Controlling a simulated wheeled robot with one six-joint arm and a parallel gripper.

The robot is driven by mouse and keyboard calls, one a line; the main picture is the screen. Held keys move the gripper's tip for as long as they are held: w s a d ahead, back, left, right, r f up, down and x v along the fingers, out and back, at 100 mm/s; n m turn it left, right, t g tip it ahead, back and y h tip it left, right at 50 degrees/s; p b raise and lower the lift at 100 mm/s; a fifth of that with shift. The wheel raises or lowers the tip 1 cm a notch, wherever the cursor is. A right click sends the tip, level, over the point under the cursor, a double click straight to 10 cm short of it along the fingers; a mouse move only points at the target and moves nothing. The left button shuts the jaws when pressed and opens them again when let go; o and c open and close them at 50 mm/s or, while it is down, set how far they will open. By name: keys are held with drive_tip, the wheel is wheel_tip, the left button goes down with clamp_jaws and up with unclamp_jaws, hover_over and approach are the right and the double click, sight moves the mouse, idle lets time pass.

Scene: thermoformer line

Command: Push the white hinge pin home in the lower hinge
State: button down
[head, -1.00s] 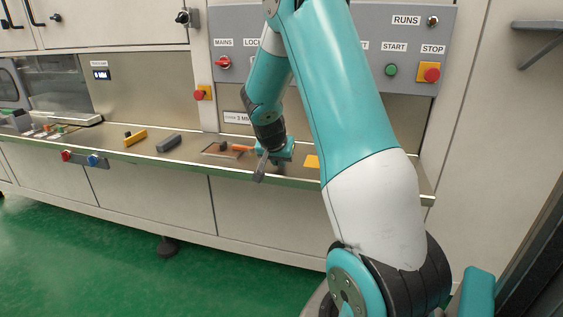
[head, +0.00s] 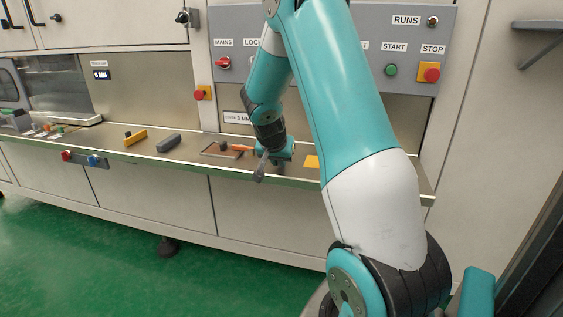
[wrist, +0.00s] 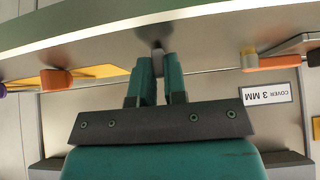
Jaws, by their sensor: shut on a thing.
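My gripper (wrist: 158,70) has two teal fingers, shut on a small grey piece (wrist: 158,58) between their tips in the wrist view. Only part of that piece shows, and I cannot tell what it is. In the head view my gripper (head: 284,151) is low over the front of the worktop, seen from behind and partly blocked by my own arm. I cannot make out a white hinge pin or a lower hinge in either view.
An orange-handled tool (head: 238,148) lies beside my gripper on the worktop. A yellow plate (head: 312,161) is to its right. A grey block (head: 168,143) and a yellow piece (head: 136,138) lie further left. A control panel with a stop button (head: 431,73) is behind.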

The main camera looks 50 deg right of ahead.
drive_tip(key=shift+r, duration=0.1)
drive_tip(key=shift+r+p, duration=2.3)
drive_tip(key=shift+r, duration=0.65)
